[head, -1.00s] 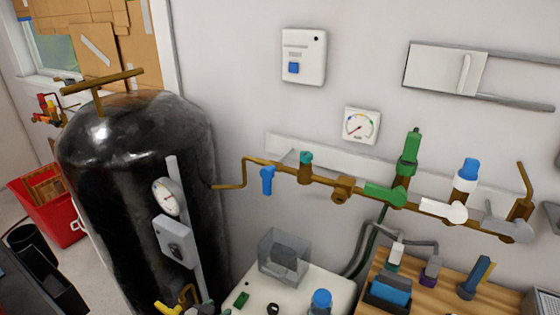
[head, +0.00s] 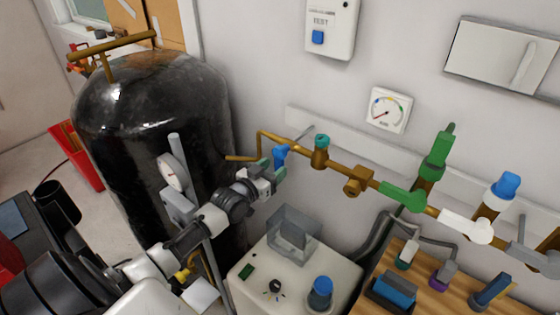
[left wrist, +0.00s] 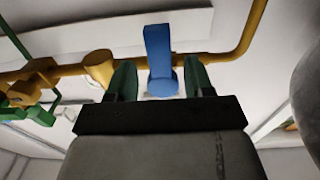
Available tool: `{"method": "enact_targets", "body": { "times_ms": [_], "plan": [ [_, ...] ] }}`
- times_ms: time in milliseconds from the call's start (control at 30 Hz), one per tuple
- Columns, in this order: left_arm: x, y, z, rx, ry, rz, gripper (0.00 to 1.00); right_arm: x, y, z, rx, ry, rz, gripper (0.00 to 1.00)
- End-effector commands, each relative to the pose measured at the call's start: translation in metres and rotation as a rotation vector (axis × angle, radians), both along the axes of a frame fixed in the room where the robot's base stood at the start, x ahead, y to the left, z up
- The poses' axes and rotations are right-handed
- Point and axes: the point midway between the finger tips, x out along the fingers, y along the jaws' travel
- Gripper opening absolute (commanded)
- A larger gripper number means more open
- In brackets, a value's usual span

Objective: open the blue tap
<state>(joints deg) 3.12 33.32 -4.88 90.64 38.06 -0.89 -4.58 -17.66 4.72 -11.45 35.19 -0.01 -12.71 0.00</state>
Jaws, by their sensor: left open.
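The blue tap (head: 280,154) sits on the brown pipe near its left end, by the black tank. In the left wrist view the blue tap (left wrist: 160,62) shows its lever and round hub between my fingers. My left gripper (head: 272,174) has reached the tap from the lower left. In the left wrist view my left gripper (left wrist: 160,83) is open, with one green finger on each side of the tap's hub; I cannot tell whether either touches it. My fingers hide part of the tap in the head view. My right gripper is not in view.
The brown pipe (head: 335,168) runs right along the wall, with a green valve (head: 403,194) and a white one (head: 466,227). The black tank (head: 150,120) stands close left of my arm. A white box with a clear container (head: 293,234) is below the tap.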

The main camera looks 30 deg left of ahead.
Motion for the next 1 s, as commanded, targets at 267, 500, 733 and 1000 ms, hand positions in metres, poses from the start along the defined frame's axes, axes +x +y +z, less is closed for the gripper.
{"method": "enact_targets", "body": {
  "times_ms": [267,500,733,1000],
  "plan": [
    [0.030,-0.002,0.000,0.000,0.000,0.001,0.52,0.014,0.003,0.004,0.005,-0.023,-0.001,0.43],
    [0.034,-0.003,-0.001,0.001,0.002,0.000,0.52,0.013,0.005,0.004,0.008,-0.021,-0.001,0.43],
    [0.034,-0.003,-0.001,0.000,0.001,0.000,0.37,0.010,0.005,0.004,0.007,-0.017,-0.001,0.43],
    [0.034,-0.003,-0.001,0.000,0.001,0.000,0.00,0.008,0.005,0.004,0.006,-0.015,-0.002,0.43]
  ]
}}
